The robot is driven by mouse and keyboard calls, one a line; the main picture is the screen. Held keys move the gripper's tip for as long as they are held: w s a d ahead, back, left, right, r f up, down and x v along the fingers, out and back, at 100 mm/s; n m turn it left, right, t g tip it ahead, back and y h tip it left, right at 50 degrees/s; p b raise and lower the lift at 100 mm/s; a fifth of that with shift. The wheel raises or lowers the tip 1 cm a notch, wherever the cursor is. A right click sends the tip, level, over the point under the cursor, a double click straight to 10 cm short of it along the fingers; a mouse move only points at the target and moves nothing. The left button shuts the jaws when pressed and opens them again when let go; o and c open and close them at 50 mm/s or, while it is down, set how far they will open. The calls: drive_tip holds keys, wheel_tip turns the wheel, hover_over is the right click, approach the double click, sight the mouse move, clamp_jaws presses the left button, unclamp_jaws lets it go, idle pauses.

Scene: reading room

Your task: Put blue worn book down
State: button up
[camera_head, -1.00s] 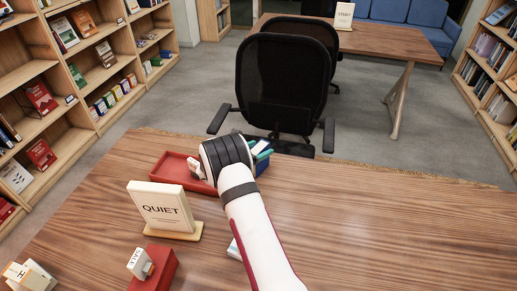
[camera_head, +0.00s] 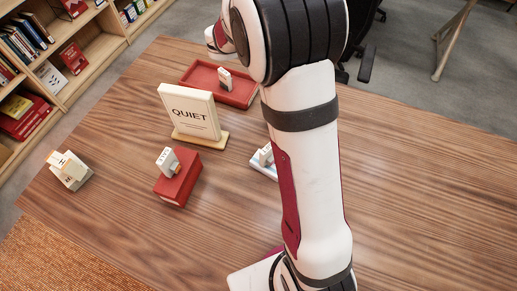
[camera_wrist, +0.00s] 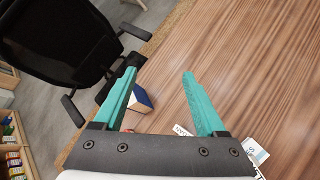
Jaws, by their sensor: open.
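My gripper (camera_wrist: 162,72) shows in the wrist view with two teal fingers spread apart and nothing clasped between them. A dark blue book-like block (camera_wrist: 142,95) with a cream face, likely the blue worn book, is by the table's edge, just right of the left finger, which partly covers it. I cannot tell how worn it is. In the head view my arm crosses the picture and hides the fingers and this book.
A red tray (camera_head: 190,76), a QUIET sign (camera_head: 190,112), a red book (camera_head: 180,182) with a white block on it and stacked cream blocks (camera_head: 70,170) are on the table (camera_head: 430,200). A black chair (camera_wrist: 62,40) stands beyond the edge. The table's right side is clear.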

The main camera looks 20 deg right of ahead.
drive_tip(key=s+a+m+g+y, duration=0.1)
drive_tip(key=s+a+m+y, duration=0.5)
drive_tip(key=s, duration=0.8)
drive_tip(key=s+a+m+y, duration=0.6)
drive_tip(key=s+a+m, duration=0.7)
drive_tip(key=a, duration=0.4)
drive_tip(key=shift+s+r+m+g, duration=0.3)
drive_tip(key=shift+s+r+g, duration=0.1)
drive_tip(key=shift+s, duration=0.25)
